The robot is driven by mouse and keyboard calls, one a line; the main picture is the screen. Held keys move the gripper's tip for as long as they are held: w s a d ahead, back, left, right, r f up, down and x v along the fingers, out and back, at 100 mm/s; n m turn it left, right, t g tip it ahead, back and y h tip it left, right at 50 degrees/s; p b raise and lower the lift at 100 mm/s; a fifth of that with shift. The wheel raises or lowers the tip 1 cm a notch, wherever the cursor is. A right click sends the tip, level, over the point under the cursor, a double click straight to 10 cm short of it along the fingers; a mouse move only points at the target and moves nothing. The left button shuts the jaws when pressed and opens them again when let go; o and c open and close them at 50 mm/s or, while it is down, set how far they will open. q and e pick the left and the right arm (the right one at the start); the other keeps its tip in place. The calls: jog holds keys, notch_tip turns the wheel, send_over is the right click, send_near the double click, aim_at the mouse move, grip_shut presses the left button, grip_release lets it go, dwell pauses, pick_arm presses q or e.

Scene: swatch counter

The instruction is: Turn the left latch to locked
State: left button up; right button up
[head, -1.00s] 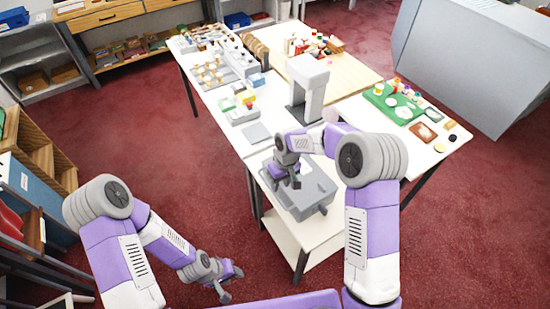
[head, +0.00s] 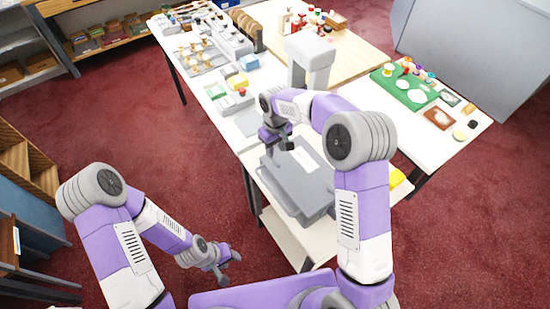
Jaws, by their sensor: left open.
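A grey case (head: 312,188) with a pale label on top lies on the low end of the white counter, in front of my column. Its latches are too small or hidden to make out, so I cannot tell how the left latch stands. My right gripper (head: 278,143) is over the case's back left edge, pointing down. I cannot tell whether it touches the case, or whether its fingers are apart. My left gripper (head: 230,269) is open and empty, low over the red floor, left of the counter and well away from the case.
A grey arch-shaped device (head: 311,55) stands behind the case. A green mat (head: 405,88) with small items lies on the right counter wing. Several small parts and trays fill the far left counter. A yellow thing (head: 397,177) shows beside my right arm. Red floor at left is free.

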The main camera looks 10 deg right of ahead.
aim_at(276, 160)
notch_tip(276, 160, down, 6)
jog(key=shift+r, duration=0.1)
jog(key=shift+c, duration=0.4)
grip_shut()
